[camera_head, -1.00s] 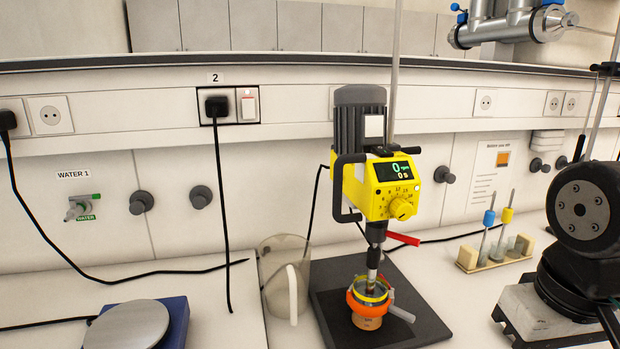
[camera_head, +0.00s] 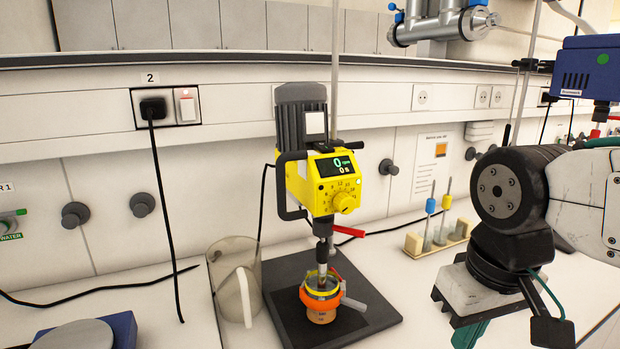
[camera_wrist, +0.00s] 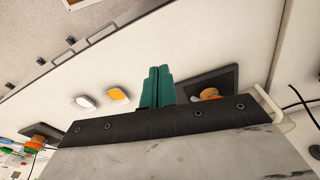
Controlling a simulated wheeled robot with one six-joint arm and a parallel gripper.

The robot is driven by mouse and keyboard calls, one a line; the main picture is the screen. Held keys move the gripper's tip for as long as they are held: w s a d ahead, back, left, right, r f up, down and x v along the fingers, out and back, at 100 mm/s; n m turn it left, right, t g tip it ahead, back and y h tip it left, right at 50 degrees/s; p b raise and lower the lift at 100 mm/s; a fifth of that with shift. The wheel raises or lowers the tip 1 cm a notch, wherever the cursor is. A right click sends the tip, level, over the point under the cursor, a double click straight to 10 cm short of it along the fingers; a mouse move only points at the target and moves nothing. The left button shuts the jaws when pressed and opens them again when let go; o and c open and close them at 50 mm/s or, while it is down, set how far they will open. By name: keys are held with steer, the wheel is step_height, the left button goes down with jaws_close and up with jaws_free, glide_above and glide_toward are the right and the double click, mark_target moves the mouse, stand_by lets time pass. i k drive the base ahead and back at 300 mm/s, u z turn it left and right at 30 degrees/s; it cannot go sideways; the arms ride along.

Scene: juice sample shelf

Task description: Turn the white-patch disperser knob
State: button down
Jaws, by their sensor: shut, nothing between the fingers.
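The white-patch disperser (camera_head: 299,180) is a yellow overhead unit with a dark motor bearing a white patch (camera_head: 314,122). Its yellow knob (camera_head: 344,202) is on the front, below a display reading 0. Its shaft goes down into a vessel (camera_head: 320,294) held by an orange ring. My gripper (camera_head: 466,336) has green fingers at the lower right in the head view, well right of the disperser and apart from it. In the wrist view, its green fingers (camera_wrist: 157,75) are together and empty; I cannot make out the knob there.
A clear jug (camera_head: 222,275) stands left of the black base plate (camera_head: 288,318). A blue unit (camera_head: 588,72) hangs at the upper right. A balance (camera_head: 80,335) is at the lower left.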

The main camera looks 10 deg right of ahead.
mark_target(344, 203)
steer(key=k, duration=0.5)
steer(key=z, duration=2.25)
steer(key=k, duration=0.6)
steer(key=u, duration=1)
